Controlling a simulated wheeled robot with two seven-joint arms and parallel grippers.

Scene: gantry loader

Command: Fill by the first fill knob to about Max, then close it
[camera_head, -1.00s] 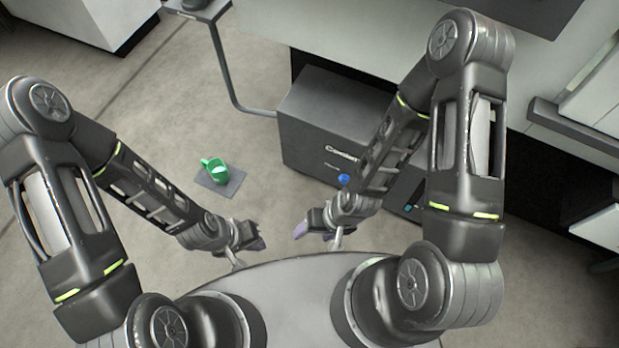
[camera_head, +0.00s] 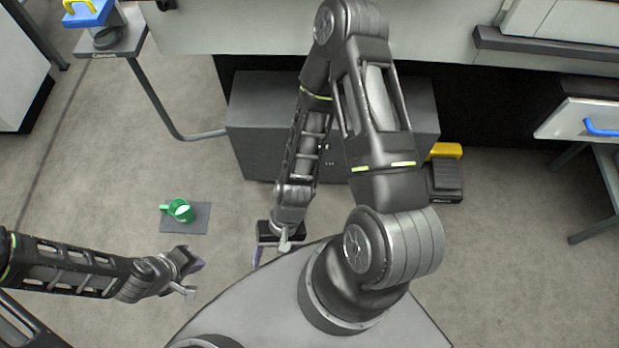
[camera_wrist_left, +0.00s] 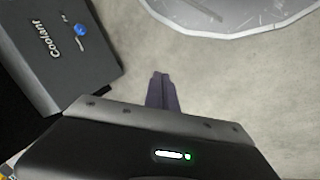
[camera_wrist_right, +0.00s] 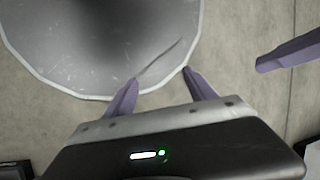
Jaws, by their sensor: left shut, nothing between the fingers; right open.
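The blue knob (camera_wrist_left: 81,30) sits on the dark box marked "Coolant" (camera_wrist_left: 52,62) in the left wrist view. In the head view the dark box (camera_head: 255,145) stands behind my right arm, and I cannot make out the knob there. My left gripper (camera_head: 198,266) is shut and empty over the floor at lower left; its closed fingers show in the left wrist view (camera_wrist_left: 160,76). My right gripper (camera_head: 257,258) is open near my base's edge, with spread fingers in the right wrist view (camera_wrist_right: 161,78). Both grippers are apart from the box. No level mark is readable.
A small stand (camera_head: 122,42) at upper left holds a blue part with a yellow handle. A yellow-topped dark pedal-like unit (camera_head: 444,177) lies right of the box. A blue-handled drawer (camera_head: 570,120) is at right.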

